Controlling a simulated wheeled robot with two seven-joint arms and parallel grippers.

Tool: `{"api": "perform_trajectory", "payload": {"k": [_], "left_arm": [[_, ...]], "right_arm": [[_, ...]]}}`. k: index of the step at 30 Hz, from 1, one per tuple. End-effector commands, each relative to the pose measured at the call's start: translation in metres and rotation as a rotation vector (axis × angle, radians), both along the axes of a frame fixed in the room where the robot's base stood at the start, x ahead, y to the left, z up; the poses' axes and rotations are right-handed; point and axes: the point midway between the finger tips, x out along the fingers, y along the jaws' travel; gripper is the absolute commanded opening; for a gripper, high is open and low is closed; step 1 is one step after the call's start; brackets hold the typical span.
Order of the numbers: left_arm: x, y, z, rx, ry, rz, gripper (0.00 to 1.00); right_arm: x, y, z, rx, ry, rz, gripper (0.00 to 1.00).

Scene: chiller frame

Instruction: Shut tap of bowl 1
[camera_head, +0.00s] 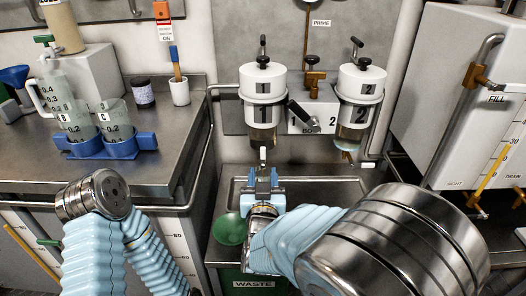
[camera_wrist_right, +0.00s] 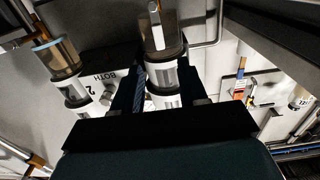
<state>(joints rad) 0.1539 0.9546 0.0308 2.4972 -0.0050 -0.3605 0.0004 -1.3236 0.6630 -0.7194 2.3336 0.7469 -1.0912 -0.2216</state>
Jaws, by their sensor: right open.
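Bowl 1 (camera_head: 263,84) is a white-capped cylinder marked 1 on the back wall, with an amber lower part. Its tap, with a small metal spout (camera_head: 263,154), hangs below it; the handle's position is not clear. My right gripper (camera_head: 263,178) is open and empty just below the spout, pointing up. In the right wrist view, bowl 1 (camera_wrist_right: 161,47) appears beyond and between the fingertips of the gripper (camera_wrist_right: 160,68). I cannot tell whether a finger touches the tap. Of my left arm only sleeved links show; its gripper is out of view.
Bowl 2 (camera_head: 360,84) hangs to the right, with a selector lever (camera_head: 299,111) between the bowls. A steel sink (camera_head: 318,192) lies below, with a green round container (camera_head: 229,229) at its left. A counter with a blue beaker rack (camera_head: 146,141) stands left.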

Motion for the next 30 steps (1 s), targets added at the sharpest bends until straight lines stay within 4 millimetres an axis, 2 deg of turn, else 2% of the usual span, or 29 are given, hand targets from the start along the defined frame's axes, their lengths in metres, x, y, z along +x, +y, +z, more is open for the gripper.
{"api": "perform_trajectory", "payload": {"k": [6,12,17,25,30], "left_arm": [[0.000,0.000,0.006,0.000,0.000,-0.001,0.94],[0.000,0.000,0.010,-0.001,-0.001,-0.001,0.94],[0.000,0.000,0.010,-0.001,0.000,-0.002,0.94],[0.000,0.000,0.010,-0.001,0.000,-0.002,0.94],[0.000,0.000,0.010,-0.001,0.000,-0.002,0.94]], "right_arm": [[0.052,-0.001,0.001,-0.001,-0.001,-0.003,0.43],[0.083,0.000,0.000,-0.001,0.001,0.000,0.43],[0.093,0.000,0.000,-0.001,0.001,0.000,0.43],[0.094,0.000,0.000,0.000,0.002,0.001,0.43],[0.094,0.000,0.000,0.000,0.001,0.001,0.17]]}}
